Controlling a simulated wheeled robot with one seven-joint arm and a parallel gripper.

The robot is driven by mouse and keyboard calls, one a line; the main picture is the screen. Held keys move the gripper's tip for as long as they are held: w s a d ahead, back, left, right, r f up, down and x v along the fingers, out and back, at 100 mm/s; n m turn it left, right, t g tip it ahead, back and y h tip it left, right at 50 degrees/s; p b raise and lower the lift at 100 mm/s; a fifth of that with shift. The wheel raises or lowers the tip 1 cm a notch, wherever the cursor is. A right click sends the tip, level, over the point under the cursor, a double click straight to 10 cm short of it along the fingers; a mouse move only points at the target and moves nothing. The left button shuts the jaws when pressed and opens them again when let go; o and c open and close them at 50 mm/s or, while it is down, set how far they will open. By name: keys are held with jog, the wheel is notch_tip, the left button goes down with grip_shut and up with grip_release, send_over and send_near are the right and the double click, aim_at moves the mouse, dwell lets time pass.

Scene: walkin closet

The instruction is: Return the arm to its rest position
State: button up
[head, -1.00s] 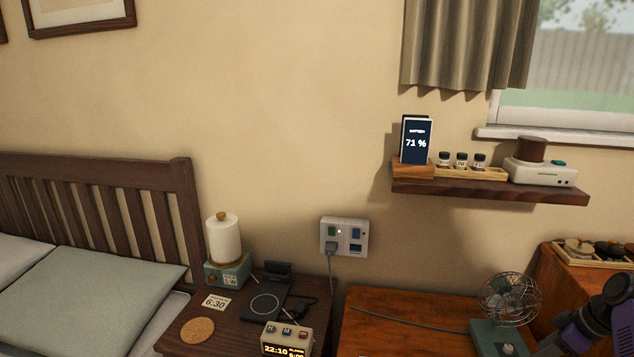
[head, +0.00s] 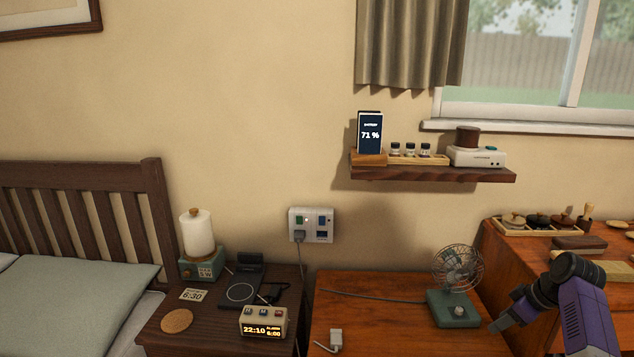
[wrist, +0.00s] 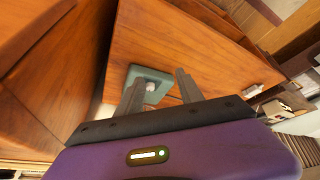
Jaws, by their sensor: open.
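My arm, purple and black, shows at the lower right of the head view. My gripper (head: 498,324) points left and down there, beside the green base of a small desk fan (head: 455,310). In the wrist view my gripper (wrist: 158,92) has its two grey fingers spread apart with nothing held between them. The fan's green base (wrist: 160,78) with a pale knob lies beyond the fingers on the wooden surface. Whether the fingers touch the fan cannot be told, but they look apart from it.
The wooden desk (head: 385,325) holds a white plug (head: 336,340) and a grey cord. A dresser (head: 510,270) with a tray of lidded jars stands at right. A wall shelf (head: 430,174) carries a phone.

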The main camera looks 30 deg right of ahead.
jog(key=w+d+r+m+t+h, duration=0.2)
jog(key=d+r+h, duration=0.1)
jog(key=d+r, duration=0.15)
jog(key=s+a+m+t+h+p, duration=0.1)
jog(key=s+a+m+t+h, duration=0.15)
jog(key=a, duration=1.25)
jog(key=s+a+m+t+h+p, duration=0.1)
jog(key=s+a+m+t+h, duration=0.2)
jog(key=a, duration=1.2)
jog(key=s+a+r+n+t+y+p, duration=0.1)
jog(key=s+a+r+n+y, duration=0.2)
jog(key=s+a, duration=0.9)
jog(key=s+a+r+n+t+y, duration=0.1)
jog(key=s+a+r+n+y, duration=0.2)
jog(key=s+a, duration=1)
jog(key=a+r+y, duration=0.1)
jog(key=y, duration=0.1)
jog(key=shift+s+a+r+y+p, duration=0.2)
jog(key=shift+s+r+y+p, duration=0.05)
jog(key=shift+y+p, duration=0.15)
